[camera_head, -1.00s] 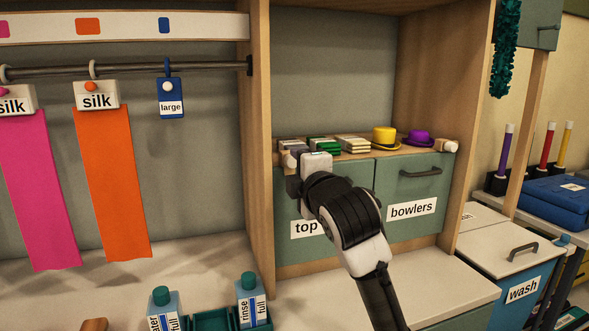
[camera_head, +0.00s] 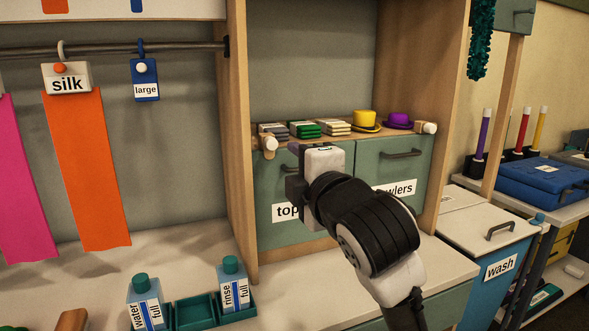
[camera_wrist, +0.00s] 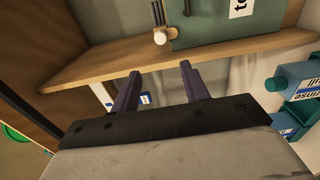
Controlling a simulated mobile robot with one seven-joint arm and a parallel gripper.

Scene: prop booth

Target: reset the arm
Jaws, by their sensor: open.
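My gripper (camera_wrist: 160,88) shows in the wrist view with its two dark purple fingers apart and nothing between them. In the head view my arm reaches up from the lower right, and its wrist is in front of the "top" drawer (camera_head: 275,185) and partly hides its label. The fingers are mostly hidden there behind the wrist. The "bowlers" drawer (camera_head: 415,160) is to the right, its label partly covered by my arm. Both drawers look shut.
A shelf above the drawers carries folded cloths (camera_head: 305,130), a yellow hat (camera_head: 366,120) and a purple hat (camera_head: 399,120). Water (camera_head: 146,300) and rinse (camera_head: 232,285) bottles stand at the lower left. Orange silk (camera_head: 88,170) hangs left. A "wash" bin (camera_head: 492,270) stands right.

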